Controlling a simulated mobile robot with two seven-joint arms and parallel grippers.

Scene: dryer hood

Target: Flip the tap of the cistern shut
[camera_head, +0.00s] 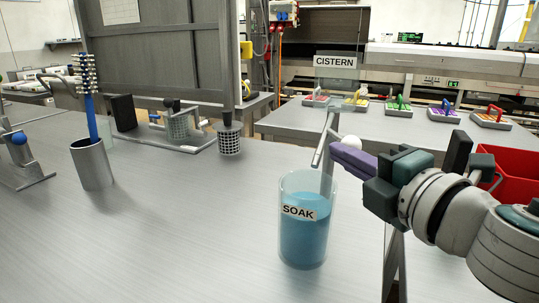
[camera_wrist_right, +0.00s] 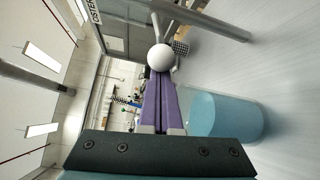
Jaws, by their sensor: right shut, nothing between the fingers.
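The cistern, marked by its CISTERN label (camera_head: 335,62), stands behind the beaker; its see-through body is hard to make out. Its grey tap (camera_head: 325,137) shows as a slanted bar above the beaker. A white ball knob (camera_head: 350,143) sits beside it, partly behind my fingers, and also shows in the wrist view (camera_wrist_right: 161,57). My right gripper (camera_head: 336,149) has purple fingers, shut and empty, with tips (camera_wrist_right: 160,76) right at the knob; I cannot tell if they touch. The SOAK beaker (camera_head: 304,238) holds blue liquid below the tap. My left gripper is out of view.
A metal cup (camera_head: 92,165) with a blue brush stands at left. A red bin (camera_head: 513,180) is behind my right arm.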

